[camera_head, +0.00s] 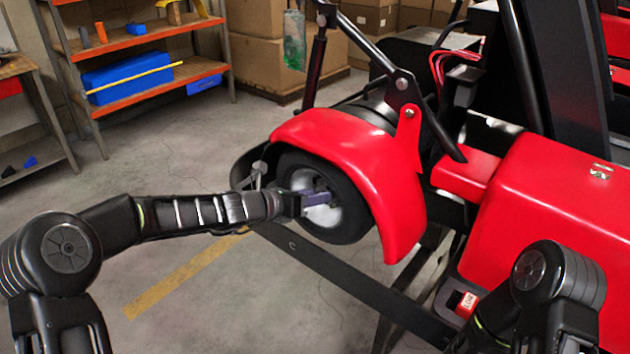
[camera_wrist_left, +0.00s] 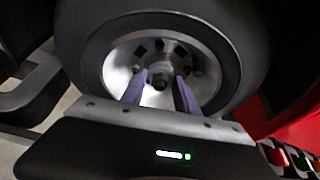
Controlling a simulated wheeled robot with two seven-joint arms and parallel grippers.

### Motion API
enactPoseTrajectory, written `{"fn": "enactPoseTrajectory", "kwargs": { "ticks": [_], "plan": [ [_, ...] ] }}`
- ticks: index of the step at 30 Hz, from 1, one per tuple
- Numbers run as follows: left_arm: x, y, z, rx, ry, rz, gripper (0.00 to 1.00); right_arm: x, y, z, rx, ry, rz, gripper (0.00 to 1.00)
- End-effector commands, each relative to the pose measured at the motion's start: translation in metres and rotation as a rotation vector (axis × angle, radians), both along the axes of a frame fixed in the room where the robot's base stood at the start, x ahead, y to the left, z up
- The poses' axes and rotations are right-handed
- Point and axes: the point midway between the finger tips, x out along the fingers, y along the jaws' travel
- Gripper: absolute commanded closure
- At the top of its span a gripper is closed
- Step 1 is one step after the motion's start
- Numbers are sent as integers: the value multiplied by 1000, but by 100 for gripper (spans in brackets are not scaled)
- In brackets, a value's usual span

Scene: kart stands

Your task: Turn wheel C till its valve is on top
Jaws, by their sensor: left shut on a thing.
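A wheel (camera_head: 352,212) with a black tyre and a silver rim sits under the red fender of the kart in the head view. No letter on it can be read. My left gripper (camera_head: 312,197) reaches its hub from the left. In the left wrist view the wheel (camera_wrist_left: 228,62) fills the upper middle. The purple fingers of my left gripper (camera_wrist_left: 160,85) stand on either side of the hub's centre, shut on the hub. I cannot make out the valve. My right arm shows at the lower right of the head view, but its gripper is out of view.
The red fender (camera_head: 325,130) curves closely over the wheel. A dark frame bar (camera_head: 345,283) runs below it. The red kart body (camera_head: 550,200) fills the right. An orange shelf (camera_head: 140,40) and cardboard boxes (camera_head: 260,60) stand behind.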

Motion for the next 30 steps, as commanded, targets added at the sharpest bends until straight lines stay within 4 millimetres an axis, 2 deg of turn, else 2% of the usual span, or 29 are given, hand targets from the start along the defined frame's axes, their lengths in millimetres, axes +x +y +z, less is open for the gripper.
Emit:
{"fn": "enactPoseTrajectory", "kwargs": {
  "ticks": [1, 6, 12, 21, 30],
  "plan": [
    [-2, 2, 6, -37, 30, 2, 100, 0, 0, 16, 0, 1, 0, 64],
    [-5, 3, 7, -168, 126, 4, 100, -1, 0, 48, 0, 3, 1, 64],
    [-4, 4, 4, -307, 226, 2, 100, -3, 0, 74, -3, 10, 1, 64],
    [-4, 4, -2, -440, 322, 3, 100, -6, -2, 89, -9, 19, -2, 64],
    [-4, 4, -4, -476, 347, 3, 100, -7, -2, 91, -11, 21, -3, 64]
  ]
}}
